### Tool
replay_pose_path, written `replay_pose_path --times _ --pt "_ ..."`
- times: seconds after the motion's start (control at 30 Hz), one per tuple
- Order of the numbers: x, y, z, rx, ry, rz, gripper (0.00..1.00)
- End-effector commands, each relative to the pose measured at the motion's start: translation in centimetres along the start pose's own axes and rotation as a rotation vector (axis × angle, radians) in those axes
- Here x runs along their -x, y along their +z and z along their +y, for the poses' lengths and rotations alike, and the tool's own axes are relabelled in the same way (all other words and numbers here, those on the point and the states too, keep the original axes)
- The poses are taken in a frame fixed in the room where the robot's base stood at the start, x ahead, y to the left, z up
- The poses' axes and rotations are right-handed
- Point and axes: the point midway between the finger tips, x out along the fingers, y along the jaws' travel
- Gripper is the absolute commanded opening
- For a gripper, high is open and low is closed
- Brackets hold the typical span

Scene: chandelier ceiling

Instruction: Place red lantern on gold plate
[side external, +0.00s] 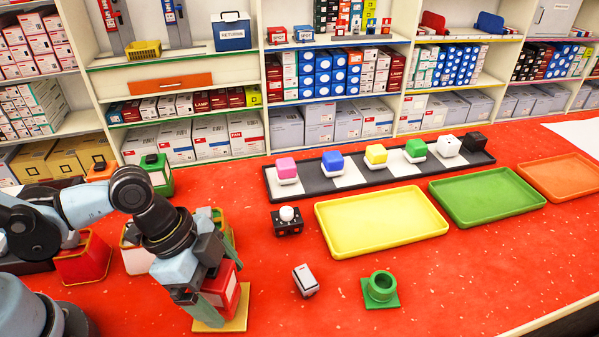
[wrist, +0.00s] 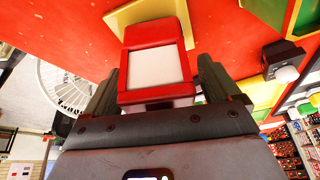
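The red lantern (side external: 231,297), a red block with a white panel, stands upright between my fingers. It is low over the gold plate (side external: 238,322), and its base seems to rest on it, though a finger hides part of the contact. My gripper (side external: 218,285) points down, with one finger on each side of the lantern, and looks shut on it. In the wrist view, the lantern (wrist: 155,67) sits between both dark fingers, with the gold plate (wrist: 143,12) beyond it.
A green ring-topped base (side external: 381,289) and a small white-and-dark block (side external: 305,280) lie to the right. A dark base with a white knob (side external: 287,222) stands behind. Yellow (side external: 382,222), green and orange trays fill the right side. Several lanterns stand near my arm at left.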

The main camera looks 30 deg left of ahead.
Motion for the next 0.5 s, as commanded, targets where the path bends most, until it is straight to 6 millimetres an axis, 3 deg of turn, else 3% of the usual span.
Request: replay_pose_path --times 0.5 --pt "1.2 -0.1 0.0 0.001 -0.001 0.000 0.90"
